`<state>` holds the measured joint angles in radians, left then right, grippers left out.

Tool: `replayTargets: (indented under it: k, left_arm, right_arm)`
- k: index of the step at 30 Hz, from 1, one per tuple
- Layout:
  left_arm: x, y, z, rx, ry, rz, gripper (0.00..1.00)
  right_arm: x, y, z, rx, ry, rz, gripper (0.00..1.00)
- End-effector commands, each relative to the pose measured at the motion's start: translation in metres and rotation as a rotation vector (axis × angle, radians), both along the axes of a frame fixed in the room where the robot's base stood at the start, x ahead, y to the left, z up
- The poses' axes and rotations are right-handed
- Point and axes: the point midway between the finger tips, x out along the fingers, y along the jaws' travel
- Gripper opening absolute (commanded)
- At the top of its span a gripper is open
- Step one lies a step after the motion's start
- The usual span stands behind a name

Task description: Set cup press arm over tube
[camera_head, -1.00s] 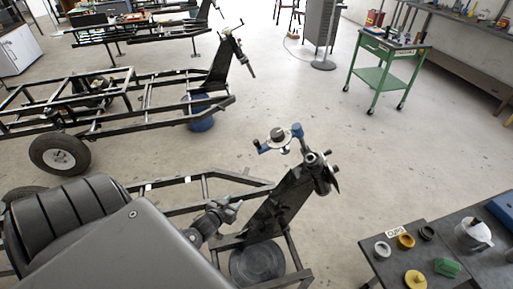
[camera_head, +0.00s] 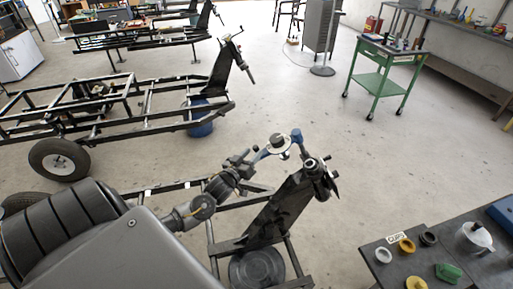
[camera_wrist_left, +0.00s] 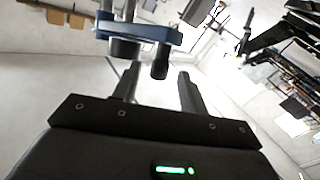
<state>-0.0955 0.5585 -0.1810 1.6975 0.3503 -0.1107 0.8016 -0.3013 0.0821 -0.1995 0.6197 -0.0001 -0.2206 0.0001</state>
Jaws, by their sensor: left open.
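The cup press arm (camera_head: 297,137) is blue with a round grey cup (camera_head: 279,140) near its middle. It stands out to the left of the steering tube (camera_head: 316,168) at the top of the tilted black frame post, with the cup beside the tube, not over it. It also shows in the left wrist view as a blue bar (camera_wrist_left: 150,31) with a black handle (camera_wrist_left: 160,62) hanging from it. My left gripper (camera_head: 250,157) is open beside the arm's handle end. In the wrist view its fingers (camera_wrist_left: 157,88) are apart, with the handle just beyond their tips. My right gripper is out of view.
A dark bench (camera_head: 385,277) at the lower right holds several small cups and a white pot (camera_head: 473,237). A green cart (camera_head: 380,82) stands at the back right. A second frame (camera_head: 150,100) is at the left.

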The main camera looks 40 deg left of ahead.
Motion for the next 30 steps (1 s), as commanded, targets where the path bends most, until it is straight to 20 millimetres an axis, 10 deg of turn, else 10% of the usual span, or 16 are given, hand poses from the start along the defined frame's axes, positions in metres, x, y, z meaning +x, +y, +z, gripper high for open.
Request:
replayTargets:
  k: [19, 30]
  left_arm:
    - [0.037, 0.005, -0.001, 0.000, 0.001, 0.001, 0.41]
    - [0.037, 0.005, -0.001, 0.000, 0.001, 0.001, 0.00]
  right_arm:
    - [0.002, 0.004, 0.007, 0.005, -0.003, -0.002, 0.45]
    - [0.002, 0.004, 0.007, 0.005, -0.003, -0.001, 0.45]
